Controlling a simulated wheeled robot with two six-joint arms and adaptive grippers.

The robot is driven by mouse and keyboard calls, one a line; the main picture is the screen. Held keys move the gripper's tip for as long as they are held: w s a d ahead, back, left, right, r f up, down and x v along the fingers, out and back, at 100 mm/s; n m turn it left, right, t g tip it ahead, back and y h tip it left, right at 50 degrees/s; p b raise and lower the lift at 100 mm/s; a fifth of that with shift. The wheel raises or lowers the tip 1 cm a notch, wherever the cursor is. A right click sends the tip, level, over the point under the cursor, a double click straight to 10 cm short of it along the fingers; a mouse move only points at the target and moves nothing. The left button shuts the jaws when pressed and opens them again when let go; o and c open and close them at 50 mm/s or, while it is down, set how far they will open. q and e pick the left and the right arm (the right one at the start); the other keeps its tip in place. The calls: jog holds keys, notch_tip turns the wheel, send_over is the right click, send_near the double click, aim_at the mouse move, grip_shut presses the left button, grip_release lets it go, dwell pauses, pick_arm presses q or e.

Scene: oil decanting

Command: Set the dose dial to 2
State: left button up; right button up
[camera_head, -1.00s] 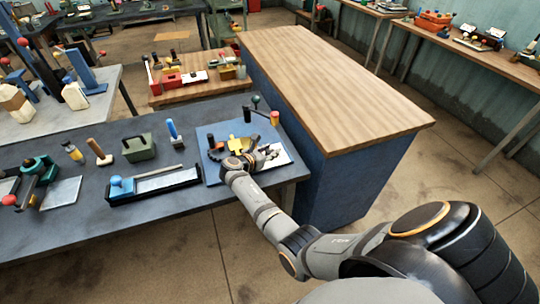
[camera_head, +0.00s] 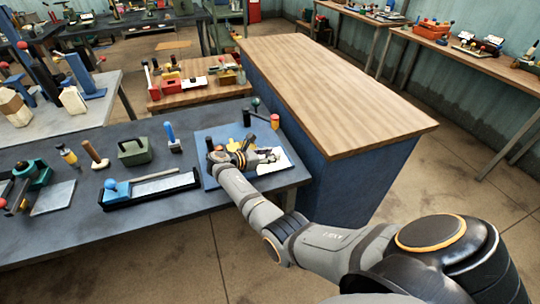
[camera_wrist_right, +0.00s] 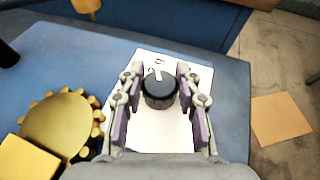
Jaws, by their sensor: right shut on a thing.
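In the right wrist view, the dose dial (camera_wrist_right: 159,90) is a black round knob with a light pointer mark on its top. It stands on a white plate (camera_wrist_right: 160,136); a small mark printed beyond the knob is too small to read. My right gripper (camera_wrist_right: 160,82) has its two fingers on either side of the knob and is shut on it. In the head view, my right gripper (camera_head: 264,155) is over the blue board (camera_head: 214,136) at the bench's right end and hides most of the dial. My left gripper is not in view.
A yellow toothed wheel (camera_wrist_right: 57,125) sits left of the fingers. A black tray (camera_head: 150,195) lies left of the board, and a wood-topped blue counter (camera_head: 330,90) stands right.

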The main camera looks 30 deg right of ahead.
jog(key=o, duration=1.2)
jog(key=shift+f, duration=0.1)
jog(key=v, duration=0.7)
jog(key=shift+a, duration=0.25)
